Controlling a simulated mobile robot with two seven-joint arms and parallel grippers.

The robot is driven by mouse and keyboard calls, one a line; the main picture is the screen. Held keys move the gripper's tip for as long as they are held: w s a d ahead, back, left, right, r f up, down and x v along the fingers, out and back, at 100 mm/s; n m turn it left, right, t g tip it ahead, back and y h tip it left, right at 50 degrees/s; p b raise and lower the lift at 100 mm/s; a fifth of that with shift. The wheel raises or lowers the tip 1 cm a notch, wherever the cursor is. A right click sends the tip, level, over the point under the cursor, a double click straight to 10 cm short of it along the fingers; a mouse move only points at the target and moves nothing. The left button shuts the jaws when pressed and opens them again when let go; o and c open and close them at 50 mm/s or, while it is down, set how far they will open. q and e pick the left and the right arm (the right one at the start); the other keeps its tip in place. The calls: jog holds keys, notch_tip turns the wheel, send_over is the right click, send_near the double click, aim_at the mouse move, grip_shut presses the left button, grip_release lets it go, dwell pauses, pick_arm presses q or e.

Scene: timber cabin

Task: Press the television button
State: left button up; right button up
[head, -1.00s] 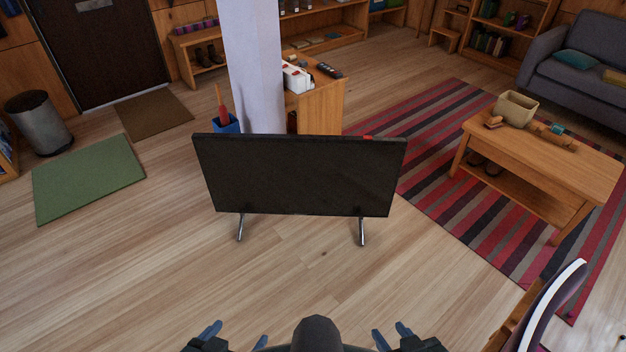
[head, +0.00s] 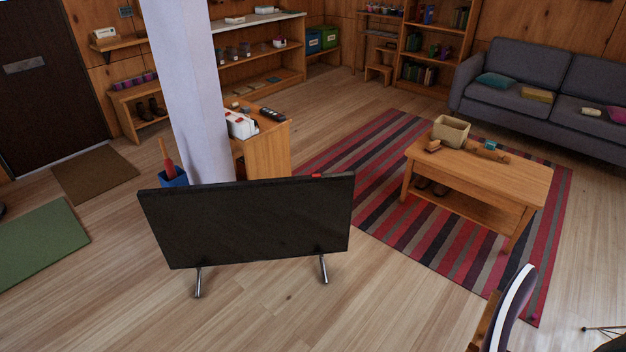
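The television (head: 245,228) is a black flat panel on two metal legs, standing upright on the wooden floor, left of centre in the head view. A small red button (head: 316,176) shows on its top edge, toward the right end. Nothing touches the button. Neither of my grippers shows in the head view now.
A white post (head: 187,90) and a wooden cabinet (head: 265,150) stand behind the television. A striped rug (head: 385,235) with a coffee table (head: 490,180) lies to the right. A chair (head: 505,315) is at the lower right. The floor before the television is clear.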

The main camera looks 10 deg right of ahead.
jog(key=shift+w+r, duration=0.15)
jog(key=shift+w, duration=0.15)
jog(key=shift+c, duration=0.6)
